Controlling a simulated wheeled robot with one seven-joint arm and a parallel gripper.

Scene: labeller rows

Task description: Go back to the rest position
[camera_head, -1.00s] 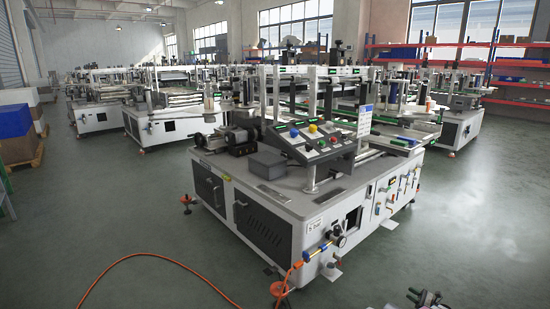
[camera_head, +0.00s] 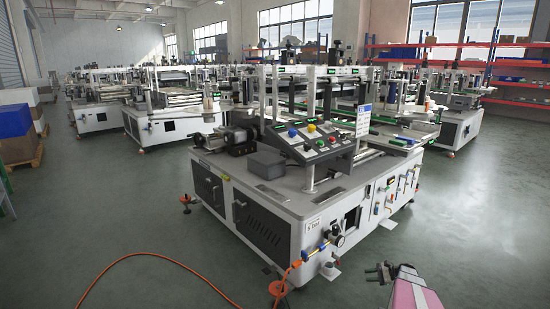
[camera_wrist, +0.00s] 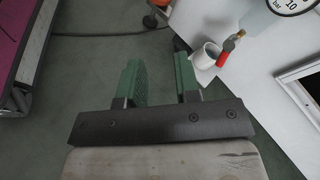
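My gripper (camera_wrist: 159,78) shows its two green fingers in the wrist view, spread apart with only floor visible between them. It holds nothing. In the head view my gripper (camera_head: 376,272) is at the lower right, over the floor in front of the nearest labelling machine (camera_head: 270,205) and apart from it. The wrist view shows the machine's pale side close to the right finger, with a white round fitting and a red-handled valve (camera_wrist: 228,50).
A pressure gauge (camera_wrist: 291,5) is at the wrist view's upper right. An orange hose (camera_head: 165,258) runs across the floor to the machine's front corner. More machines (camera_head: 165,118) stand behind. Open green floor (camera_head: 90,215) lies left.

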